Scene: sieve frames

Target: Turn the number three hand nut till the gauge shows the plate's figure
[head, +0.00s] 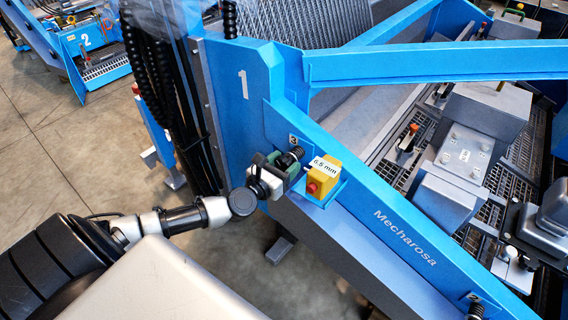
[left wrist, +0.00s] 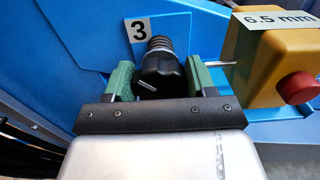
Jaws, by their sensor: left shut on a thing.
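The number three hand nut (left wrist: 165,72) is a black ribbed knob with a short white slanted line on its face, below a threaded black stud. A white plate marked 3 (left wrist: 139,31) is just above it on the blue frame; it also shows in the head view (head: 293,140). My left gripper (left wrist: 161,82) has its green fingers on both sides of the nut, shut on it. In the head view the gripper (head: 282,168) partly hides the nut. A white label reading 6.5 mm (left wrist: 278,19) is on a yellow box; no separate gauge reading is legible. My right gripper is not in view.
The yellow box (head: 327,180) with a red button (head: 312,188) stands close right of the left gripper. A blue beam lettered Mecharosa (head: 405,238) runs down to the right, with a plate marked 2 (head: 474,297) near its lower end. Black corrugated hoses (head: 150,62) hang at left.

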